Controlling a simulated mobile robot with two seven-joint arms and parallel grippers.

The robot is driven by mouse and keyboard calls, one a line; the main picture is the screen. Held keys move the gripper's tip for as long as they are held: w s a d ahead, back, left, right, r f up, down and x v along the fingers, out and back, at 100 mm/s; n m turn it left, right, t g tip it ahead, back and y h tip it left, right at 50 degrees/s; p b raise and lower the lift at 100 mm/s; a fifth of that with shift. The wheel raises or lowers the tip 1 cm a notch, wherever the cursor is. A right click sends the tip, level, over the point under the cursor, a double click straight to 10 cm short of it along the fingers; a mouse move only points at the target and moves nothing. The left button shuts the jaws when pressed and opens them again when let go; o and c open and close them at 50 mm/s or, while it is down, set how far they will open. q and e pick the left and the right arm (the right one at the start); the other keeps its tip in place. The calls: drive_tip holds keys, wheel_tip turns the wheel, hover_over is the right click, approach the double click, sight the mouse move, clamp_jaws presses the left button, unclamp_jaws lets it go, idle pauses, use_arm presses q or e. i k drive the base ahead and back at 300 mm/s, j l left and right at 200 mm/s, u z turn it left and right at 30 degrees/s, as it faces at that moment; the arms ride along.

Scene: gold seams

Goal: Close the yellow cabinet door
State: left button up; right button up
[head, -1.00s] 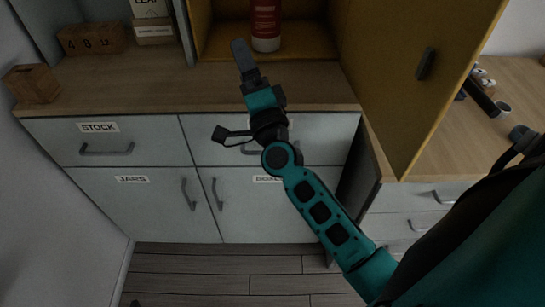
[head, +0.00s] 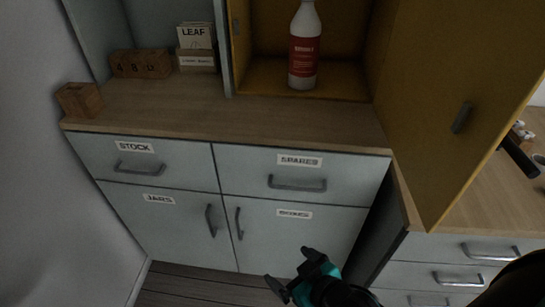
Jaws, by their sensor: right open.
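The yellow cabinet door (head: 425,105) stands wide open, swung out toward me on the right of its cabinet. My right gripper (head: 290,271) is open and empty at the bottom of the view, low in front of the lower cabinet doors and apart from the yellow door. My left gripper is not in view.
A wooden counter (head: 220,115) runs below the cabinet, over grey drawers (head: 300,172) and doors. Wooden blocks (head: 80,99) and small boxes stand at the left. Another counter with drawers (head: 460,247) lies at the right, beneath the open door.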

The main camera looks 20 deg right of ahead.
sight(441, 56)
drive_tip(key=k+l+z, duration=0.15)
drive_tip(key=l, duration=0.2)
drive_tip(key=k+l+z, duration=0.15)
drive_tip(key=l, duration=0.25)
drive_tip(key=k+l+z, duration=0.15)
drive_tip(key=l, duration=0.25)
drive_tip(key=l+z, duration=0.1)
drive_tip(key=l, duration=0.3)
drive_tip(key=k, duration=0.05)
